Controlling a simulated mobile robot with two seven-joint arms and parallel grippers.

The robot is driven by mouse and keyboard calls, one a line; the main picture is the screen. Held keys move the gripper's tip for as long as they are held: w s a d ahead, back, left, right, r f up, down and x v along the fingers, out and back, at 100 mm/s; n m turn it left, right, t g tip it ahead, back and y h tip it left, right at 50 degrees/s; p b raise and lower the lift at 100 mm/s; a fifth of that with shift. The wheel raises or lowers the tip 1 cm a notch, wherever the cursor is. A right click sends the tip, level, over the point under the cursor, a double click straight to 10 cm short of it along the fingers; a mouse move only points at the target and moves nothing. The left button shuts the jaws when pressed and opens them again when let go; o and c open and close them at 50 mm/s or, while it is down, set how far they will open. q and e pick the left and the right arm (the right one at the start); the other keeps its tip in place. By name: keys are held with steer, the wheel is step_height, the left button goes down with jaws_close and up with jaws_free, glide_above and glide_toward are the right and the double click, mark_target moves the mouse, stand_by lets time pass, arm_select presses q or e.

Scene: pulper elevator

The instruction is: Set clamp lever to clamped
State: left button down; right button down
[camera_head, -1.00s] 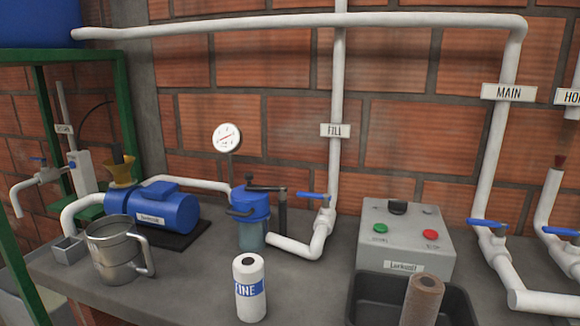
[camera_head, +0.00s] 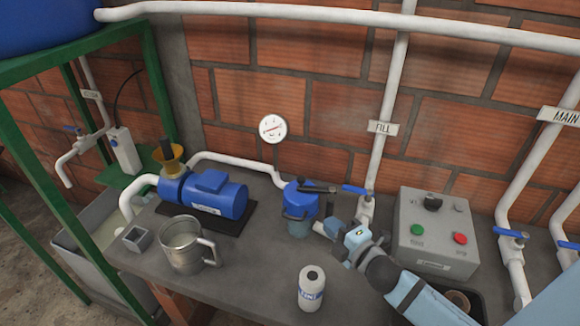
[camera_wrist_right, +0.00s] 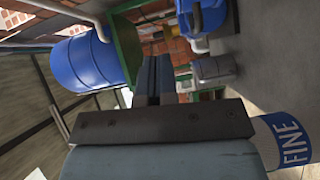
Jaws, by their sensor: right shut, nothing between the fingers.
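The blue-capped filter housing (camera_head: 300,200) stands on the counter near the middle of the head view. I cannot tell which one is the clamp lever. My right gripper (camera_head: 326,229) is just right of the housing and slightly in front, apart from both black parts as far as I can see. In the right wrist view its fingers (camera_wrist_right: 153,65) are together and empty. The left gripper is out of view.
A white FINE cartridge (camera_head: 312,288) stands in front of my right gripper. A steel pitcher (camera_head: 183,245) and blue pump (camera_head: 205,193) are on the left. The grey control box (camera_head: 437,233) and the FILL pipe's blue valve handle (camera_head: 357,190) are close on the right.

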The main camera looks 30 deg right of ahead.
mark_target(317, 188)
steer(key=shift+n+y, duration=0.5)
steer(key=shift+n, duration=0.2)
steer(key=w, duration=0.3)
steer(key=w+a+p, duration=0.1)
steer(key=w, duration=0.2)
steer(key=w+r+p, duration=0.1)
steer(key=w, duration=0.2)
steer(key=shift+w+a, duration=0.15)
steer(key=shift+w, duration=0.25)
steer(key=w+d, duration=0.1)
steer(key=w, duration=0.1)
steer(key=shift+w+d+p, duration=0.4)
steer(key=shift+w+d+f, duration=0.1)
steer(key=shift+w+d, duration=0.2)
steer(key=shift+w, duration=0.05)
